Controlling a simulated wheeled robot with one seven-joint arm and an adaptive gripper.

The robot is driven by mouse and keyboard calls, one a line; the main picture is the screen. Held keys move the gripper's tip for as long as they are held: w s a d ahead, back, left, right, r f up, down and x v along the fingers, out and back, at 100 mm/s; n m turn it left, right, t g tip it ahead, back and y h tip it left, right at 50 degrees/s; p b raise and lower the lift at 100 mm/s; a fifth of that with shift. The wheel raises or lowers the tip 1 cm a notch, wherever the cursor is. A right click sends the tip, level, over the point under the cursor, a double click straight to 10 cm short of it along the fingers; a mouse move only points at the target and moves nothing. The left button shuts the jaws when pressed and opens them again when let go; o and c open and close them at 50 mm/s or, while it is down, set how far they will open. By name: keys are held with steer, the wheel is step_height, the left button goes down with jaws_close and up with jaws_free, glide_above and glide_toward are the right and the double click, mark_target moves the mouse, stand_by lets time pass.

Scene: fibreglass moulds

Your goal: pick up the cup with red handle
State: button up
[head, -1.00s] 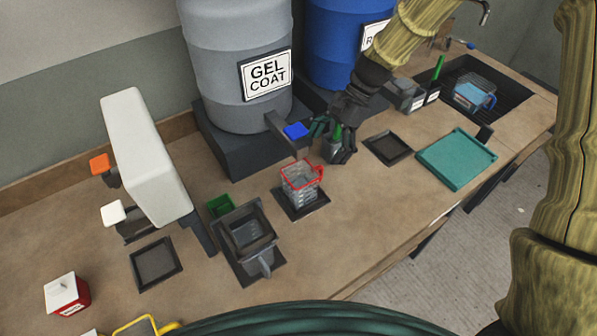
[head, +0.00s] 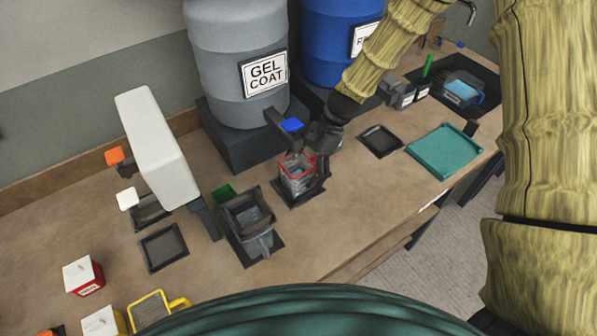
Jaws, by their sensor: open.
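The cup with the red handle (head: 294,182) is a clear, square-sided cup with a red rim, upright on a dark square pad below the gel coat barrel. My gripper (head: 318,173) is open at the cup's right side, where the handle is. Its dark fingers cover most of the handle. I cannot tell whether they touch it.
The gel coat barrel (head: 238,75) with its blue-handled tap (head: 291,125) stands close behind the cup. A grey cup (head: 249,215) stands to the left, near a white dispenser (head: 160,150). A teal tray (head: 445,152) and an empty dark pad (head: 380,140) lie to the right.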

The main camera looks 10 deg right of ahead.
steer(key=shift+s+a, duration=0.1)
steer(key=shift+s, duration=0.1)
steer(key=shift+w+f, duration=0.1)
steer(key=shift+f, duration=0.15)
steer(key=shift+w+a+f, duration=0.1)
steer(key=shift+w+f, duration=0.25)
steer(key=shift+w, duration=0.1)
steer(key=shift+s+r, duration=0.2)
steer(key=shift+s, duration=0.05)
steer(key=c, duration=1.3)
